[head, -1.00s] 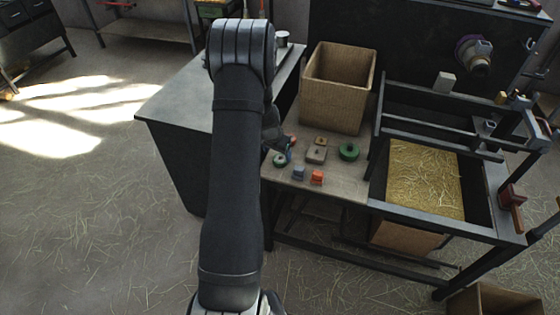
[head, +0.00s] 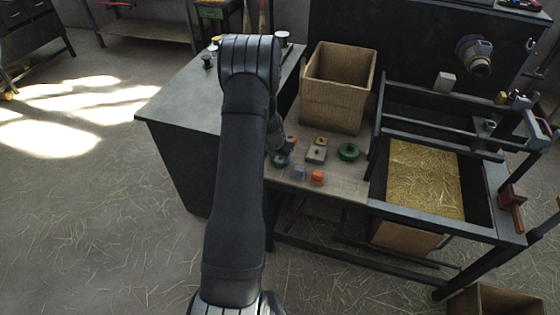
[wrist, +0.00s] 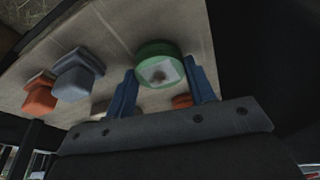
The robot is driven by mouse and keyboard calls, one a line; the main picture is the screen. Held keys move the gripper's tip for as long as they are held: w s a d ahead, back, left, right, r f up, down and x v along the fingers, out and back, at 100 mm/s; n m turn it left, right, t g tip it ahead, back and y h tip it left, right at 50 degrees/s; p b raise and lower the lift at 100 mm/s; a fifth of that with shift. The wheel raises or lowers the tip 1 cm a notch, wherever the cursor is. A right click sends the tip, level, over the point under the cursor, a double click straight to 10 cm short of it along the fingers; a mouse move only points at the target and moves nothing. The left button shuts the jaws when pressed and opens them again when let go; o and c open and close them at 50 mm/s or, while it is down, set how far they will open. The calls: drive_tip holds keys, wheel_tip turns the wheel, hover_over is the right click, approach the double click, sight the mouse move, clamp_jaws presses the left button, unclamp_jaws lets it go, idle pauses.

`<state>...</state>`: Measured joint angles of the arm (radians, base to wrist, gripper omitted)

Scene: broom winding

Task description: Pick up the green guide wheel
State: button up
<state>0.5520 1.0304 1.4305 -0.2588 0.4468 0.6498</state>
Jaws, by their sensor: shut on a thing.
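The green guide wheel (wrist: 157,55) has a pale square centre and sits between my gripper's two blue fingers in the wrist view. My gripper (wrist: 163,80) is shut on it. In the head view the small green wheel (head: 279,161) shows partly below my gripper (head: 281,156), over the left part of the wooden board. I cannot tell whether the wheel still touches the board. My arm hides the area left of it.
On the board (head: 340,187) are a darker green ring (head: 348,152), tan blocks (head: 316,154), a blue-grey block (head: 299,173) and an orange block (head: 317,177). A tall box (head: 336,95) stands behind. A straw-filled tray (head: 425,180) lies right.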

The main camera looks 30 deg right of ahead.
drive_tip(key=shift+r, duration=0.15)
drive_tip(key=shift+c, duration=0.2)
drive_tip(key=shift+r, duration=0.6)
wheel_tip(320, 180, up, 3)
drive_tip(key=shift+f, duration=0.1)
drive_tip(key=s+d+r, duration=0.5)
drive_tip(key=s+r, duration=0.1)
drive_tip(key=s, duration=0.4)
hover_over(317, 150)
drive_tip(key=shift+a+f, duration=0.1)
drive_tip(key=shift+f, duration=3.2)
drive_tip(key=shift+f, duration=0.6)
